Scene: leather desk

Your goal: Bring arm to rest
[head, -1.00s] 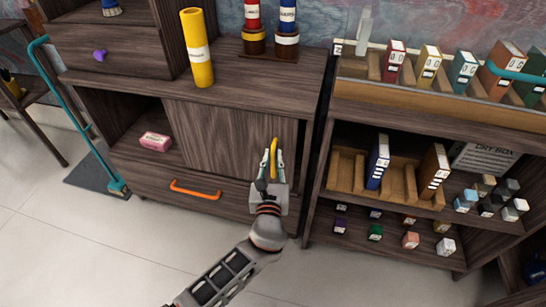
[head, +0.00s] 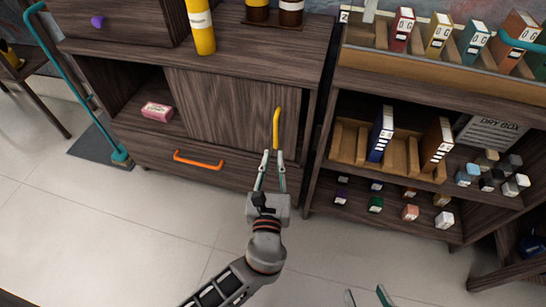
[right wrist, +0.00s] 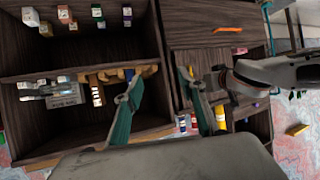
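My left gripper (head: 273,160) is in the middle of the head view. Its two fingers are apart with nothing between them. The yellow handle (head: 276,129) of the sliding door stands just beyond its fingertips, with a small gap. My left arm also shows at the right of the right wrist view (right wrist: 265,75). My right gripper (head: 367,293) shows only its teal fingertips at the bottom edge of the head view, spread apart over the floor. In the right wrist view its fingers (right wrist: 161,76) are wide apart and empty.
The dark wooden cabinet (head: 130,142) has an orange drawer handle (head: 198,161) and a pink box (head: 157,111) in its open compartment. A yellow cylinder (head: 201,28) stands on top. The floor (head: 120,240) in front is clear.

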